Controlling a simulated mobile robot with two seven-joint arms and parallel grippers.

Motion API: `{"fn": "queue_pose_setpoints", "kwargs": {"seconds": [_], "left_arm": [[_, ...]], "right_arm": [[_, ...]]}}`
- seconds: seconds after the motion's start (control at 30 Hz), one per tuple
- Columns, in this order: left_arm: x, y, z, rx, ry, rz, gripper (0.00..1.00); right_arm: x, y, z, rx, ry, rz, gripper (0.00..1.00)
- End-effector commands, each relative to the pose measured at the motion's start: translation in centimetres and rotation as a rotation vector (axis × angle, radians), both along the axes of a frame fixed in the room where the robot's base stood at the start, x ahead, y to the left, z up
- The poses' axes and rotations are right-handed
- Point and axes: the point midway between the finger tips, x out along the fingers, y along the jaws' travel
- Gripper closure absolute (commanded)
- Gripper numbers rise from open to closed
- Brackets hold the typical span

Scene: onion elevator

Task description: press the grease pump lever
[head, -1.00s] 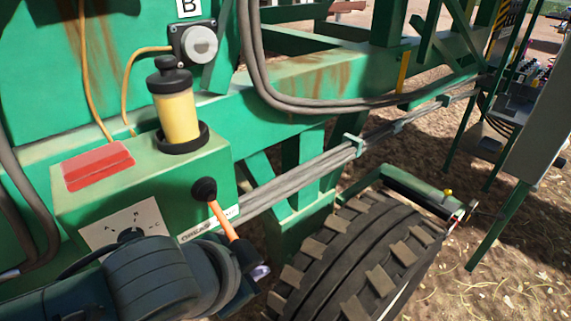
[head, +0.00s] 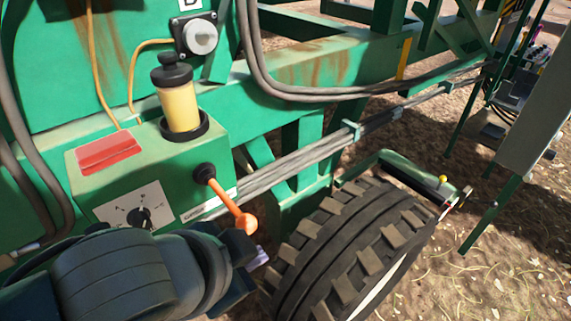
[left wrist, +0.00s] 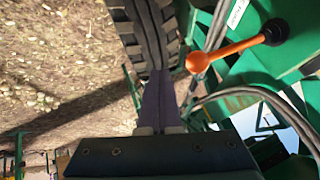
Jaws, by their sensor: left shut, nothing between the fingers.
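The grease pump lever (head: 226,203) is an orange rod with a round orange knob, on a black pivot at the corner of a green box. In the head view it slopes down to the right. The lever also shows in the left wrist view (left wrist: 235,48), at the upper right. My left gripper (head: 260,258) is just below the knob in the head view, its fingers partly hidden by the wrist. In the left wrist view the fingers (left wrist: 160,90) are together and empty, with the knob to their upper right, apart in the picture. My right gripper is out of view.
The green box (head: 165,165) carries a yellow grease reservoir (head: 180,110), a red plate (head: 109,153) and a dial plate (head: 125,203). A large tyre (head: 350,250) stands close right of my gripper. Grey cables (head: 300,158) run along the green frame.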

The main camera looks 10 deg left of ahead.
Motion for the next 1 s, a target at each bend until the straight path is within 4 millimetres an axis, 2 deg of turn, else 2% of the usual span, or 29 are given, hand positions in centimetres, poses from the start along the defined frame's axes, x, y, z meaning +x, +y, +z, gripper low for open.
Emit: {"fn": "queue_pose_setpoints", "kwargs": {"seconds": [0.1, 0.3, 1.0], "left_arm": [[-1.6, -0.2, 1.3, -0.001, 0.0, -0.001, 1.0], [-3.1, -0.3, 2.6, 0.0, -0.002, -0.001, 1.0], [-3.4, -0.4, 3.0, 0.0, -0.004, -0.001, 1.0]], "right_arm": [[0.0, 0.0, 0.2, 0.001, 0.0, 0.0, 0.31], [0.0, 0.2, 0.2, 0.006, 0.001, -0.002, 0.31], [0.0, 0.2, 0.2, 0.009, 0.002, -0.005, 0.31]]}}
